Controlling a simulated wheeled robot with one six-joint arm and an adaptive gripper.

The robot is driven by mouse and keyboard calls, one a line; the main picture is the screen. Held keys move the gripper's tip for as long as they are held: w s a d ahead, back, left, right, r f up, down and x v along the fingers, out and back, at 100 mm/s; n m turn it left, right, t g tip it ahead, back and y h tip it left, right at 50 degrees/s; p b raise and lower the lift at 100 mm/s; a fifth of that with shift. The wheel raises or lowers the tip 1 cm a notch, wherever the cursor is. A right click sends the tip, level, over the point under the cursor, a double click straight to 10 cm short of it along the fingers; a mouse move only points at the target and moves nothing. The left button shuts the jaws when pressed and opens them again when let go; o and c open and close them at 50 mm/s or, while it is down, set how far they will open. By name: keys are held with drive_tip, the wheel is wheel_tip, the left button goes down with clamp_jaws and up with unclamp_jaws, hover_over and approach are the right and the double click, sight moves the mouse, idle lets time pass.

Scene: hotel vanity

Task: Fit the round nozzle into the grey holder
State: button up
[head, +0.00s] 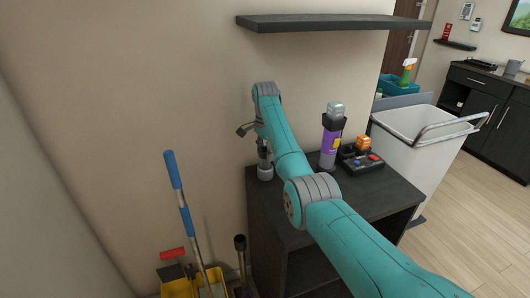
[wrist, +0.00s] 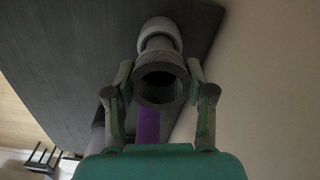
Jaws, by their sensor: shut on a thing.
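My gripper (wrist: 159,73) is shut on the round nozzle (wrist: 160,62), a dark grey ring-ended tube, with one finger on each side of it. In the wrist view the pale grey holder (wrist: 148,27) shows just beyond the nozzle, roughly in line with it. In the head view the holder (head: 265,173) is a short grey cylinder near the left back edge of the dark cabinet top. My gripper (head: 262,152) is right above it, pointing down. The nozzle is hard to make out there. I cannot tell how far the nozzle's far end sits in the holder.
A purple bottle-like device (head: 331,138) with a grey top stands on the cabinet (head: 375,207), beside a dark tray (head: 362,163) with small coloured items. A shelf (head: 330,22) hangs above. A white cart (head: 415,140) is at right, and mop gear (head: 182,215) at lower left.

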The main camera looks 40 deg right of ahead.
drive_tip(key=shift+f, duration=0.15)
drive_tip(key=o, duration=1.2)
drive_tip(key=shift+o, duration=0.2)
wheel_tip(320, 180, up, 8)
drive_tip(key=shift+f, duration=0.2)
